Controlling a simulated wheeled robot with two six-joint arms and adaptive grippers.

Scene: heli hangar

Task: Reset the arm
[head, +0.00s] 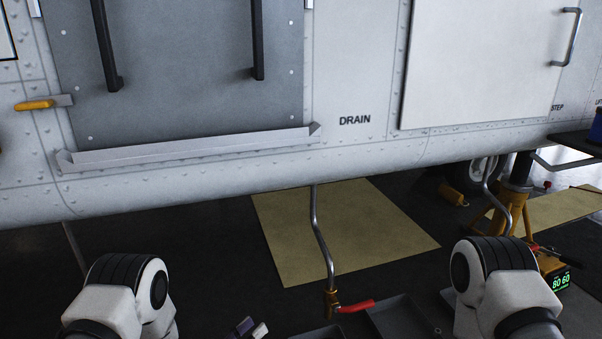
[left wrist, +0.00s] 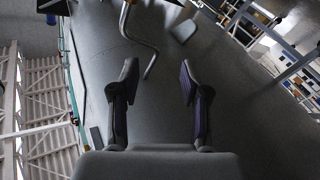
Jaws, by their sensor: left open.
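My left gripper (head: 250,328) shows only in part at the bottom edge of the head view. In the left wrist view its two dark fingers (left wrist: 157,85) are spread wide apart with nothing between them. My left arm is at the lower left of the head view and my right arm at the lower right. My right gripper is out of the picture. A bent metal drain pipe (head: 318,235) hangs from the belly under the word DRAIN and ends in a brass valve with a red lever (head: 355,306). A bent metal pipe (left wrist: 140,40) also shows beyond the fingers in the left wrist view.
The white riveted fuselage (head: 350,70) spans the top, with a grey panel (head: 180,70) and a white panel (head: 480,60). Grey trays (head: 400,318) lie below the valve. A tan mat (head: 340,225) lies on the floor. A yellow jack (head: 515,200) stands at right.

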